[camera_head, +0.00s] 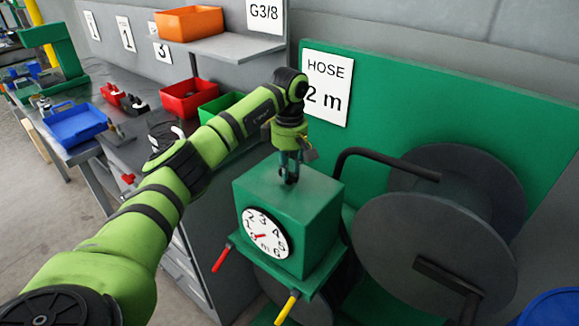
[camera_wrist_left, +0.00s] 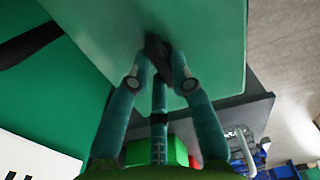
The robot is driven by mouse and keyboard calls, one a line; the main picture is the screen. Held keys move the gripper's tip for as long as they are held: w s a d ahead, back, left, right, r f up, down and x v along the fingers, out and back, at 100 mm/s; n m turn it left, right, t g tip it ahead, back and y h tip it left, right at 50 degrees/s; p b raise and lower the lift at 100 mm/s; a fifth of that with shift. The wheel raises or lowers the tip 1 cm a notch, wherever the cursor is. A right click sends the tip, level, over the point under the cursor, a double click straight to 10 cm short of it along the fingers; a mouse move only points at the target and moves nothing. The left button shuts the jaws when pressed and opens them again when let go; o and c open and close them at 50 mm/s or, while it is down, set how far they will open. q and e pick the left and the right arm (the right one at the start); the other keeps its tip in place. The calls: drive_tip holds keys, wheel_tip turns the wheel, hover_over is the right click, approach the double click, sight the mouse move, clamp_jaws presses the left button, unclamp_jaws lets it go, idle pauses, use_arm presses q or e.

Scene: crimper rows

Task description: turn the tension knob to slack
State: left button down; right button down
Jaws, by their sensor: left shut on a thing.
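My left gripper (camera_head: 289,172) comes down from above onto the top of the green box (camera_head: 300,195) with the dial. Its fingers are closed around a small dark knob (camera_wrist_left: 156,48) on the box's face in the left wrist view, where the gripper (camera_wrist_left: 160,66) also shows. The fingers hide much of the knob, and I see no slack mark or pointer setting on it. The white dial (camera_head: 265,233) on the box's front has numbers and a red needle pointing to the lower left. My right gripper is out of view.
A red-handled lever (camera_head: 221,258) and a yellow-handled lever (camera_head: 287,308) stick out below the box. A large dark hose reel (camera_head: 430,255) stands to the right. A bench with blue (camera_head: 75,124) and red (camera_head: 189,98) bins is behind to the left.

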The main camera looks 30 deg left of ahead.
use_arm(q)
drive_tip(key=n, duration=0.4)
drive_tip(key=shift+a, duration=0.1)
drive_tip(key=n, duration=0.4)
drive_tip(key=shift+s+n, duration=0.1)
drive_tip(key=shift+n, duration=0.2)
drive_tip(key=n, duration=0.4)
drive_tip(key=shift+a+n+p, duration=0.1)
drive_tip(key=shift+n+p, duration=0.2)
drive_tip(key=n, duration=0.4)
drive_tip(key=shift+s, duration=0.15)
drive_tip(key=n, duration=0.5)
drive_tip(key=shift+s, duration=0.1)
drive_tip(key=n, duration=0.4)
drive_tip(key=shift+s+n+p, duration=0.1)
drive_tip(key=shift+n+p, duration=0.2)
drive_tip(key=n, duration=0.4)
drive_tip(key=shift+d+n+p, duration=0.2)
drive_tip(key=shift+n+p, duration=0.1)
drive_tip(key=shift+n, duration=1.8)
